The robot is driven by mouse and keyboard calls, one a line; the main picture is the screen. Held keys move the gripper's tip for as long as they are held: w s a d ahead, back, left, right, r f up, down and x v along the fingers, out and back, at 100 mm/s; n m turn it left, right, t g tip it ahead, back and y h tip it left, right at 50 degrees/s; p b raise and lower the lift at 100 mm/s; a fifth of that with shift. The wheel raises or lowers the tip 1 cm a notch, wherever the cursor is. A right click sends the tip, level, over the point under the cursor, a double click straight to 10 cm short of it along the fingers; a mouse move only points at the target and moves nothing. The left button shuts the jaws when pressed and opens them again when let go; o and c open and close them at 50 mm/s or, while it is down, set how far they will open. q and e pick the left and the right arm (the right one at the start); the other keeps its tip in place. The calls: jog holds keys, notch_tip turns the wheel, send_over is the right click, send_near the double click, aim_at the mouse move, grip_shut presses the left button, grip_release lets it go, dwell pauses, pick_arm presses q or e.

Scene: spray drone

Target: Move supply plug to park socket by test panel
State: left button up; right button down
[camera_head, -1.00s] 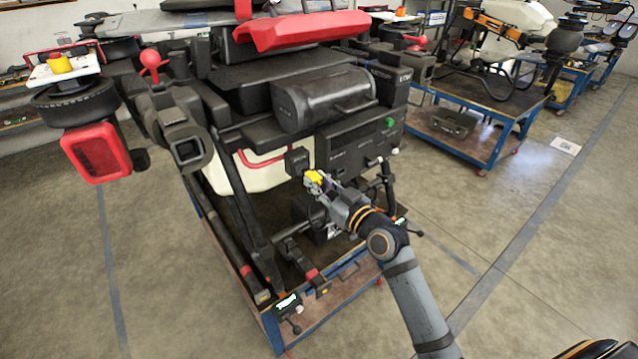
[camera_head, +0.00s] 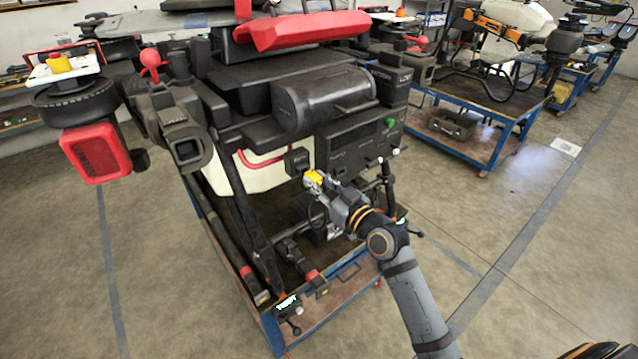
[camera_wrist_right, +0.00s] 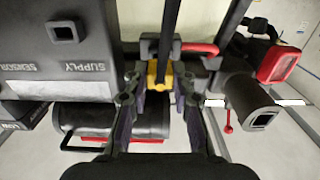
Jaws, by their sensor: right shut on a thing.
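The supply plug shows as a yellow piece (camera_head: 314,177) in front of the drone, beside the lower left edge of the dark test panel (camera_head: 352,150). My right gripper (camera_head: 325,187) is shut on it. In the right wrist view the yellow plug (camera_wrist_right: 157,76) sits between the two fingertips of my right gripper (camera_wrist_right: 156,88). A square socket (camera_wrist_right: 65,31) stands out from the panel face labelled SUPPLY (camera_wrist_right: 85,68), which appears upside down. A small black block (camera_head: 297,160) is just behind the plug in the head view. I cannot tell whether the plug touches it. My left gripper is out of view.
The spray drone's black tank (camera_head: 320,98) and red cover (camera_head: 300,31) are above. Its dark legs (camera_head: 245,200) stand on a blue-framed cart (camera_head: 335,310). A red-framed lamp (camera_wrist_right: 278,63) and a dark tube (camera_wrist_right: 250,105) are right in the wrist view.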

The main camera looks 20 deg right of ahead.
aim_at(318, 182)
jog(key=shift+b+x, duration=0.45)
jog(key=shift+x, duration=0.7)
jog(key=c, duration=1)
grip_release()
jog(key=shift+c, duration=0.2)
jog(key=v, duration=0.7)
jog(key=shift+s+d, duration=0.1)
jog(key=shift+s, duration=0.2)
jog(key=shift+w, duration=0.1)
